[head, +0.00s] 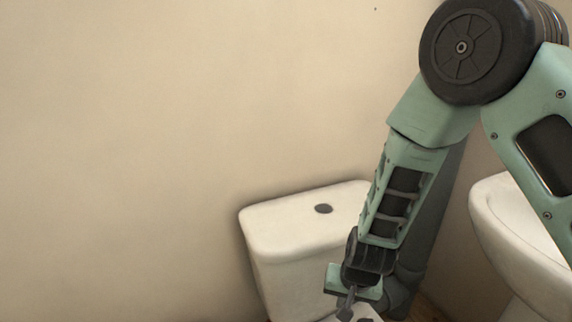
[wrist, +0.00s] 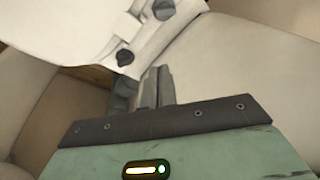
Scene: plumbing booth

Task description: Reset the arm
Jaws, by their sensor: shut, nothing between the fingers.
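My green arm comes down from the upper right in the head view. My gripper (head: 346,308) is at its lower end, in front of the toilet tank's lower right part. The fingers point downward, and their tips are close to the bottom edge of the picture. In the wrist view my gripper (wrist: 154,75) has its fingers together, with nothing seen between them. A white surface with two dark round caps, seemingly part of the toilet seat (wrist: 85,28), lies beyond the fingertips. I cannot tell how far it is from them.
The white toilet tank (head: 290,230) with a dark round button (head: 323,209) stands behind and left of my gripper. A white basin (head: 520,228) is at the right, beside my arm. A bare beige wall (head: 150,130) fills the left.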

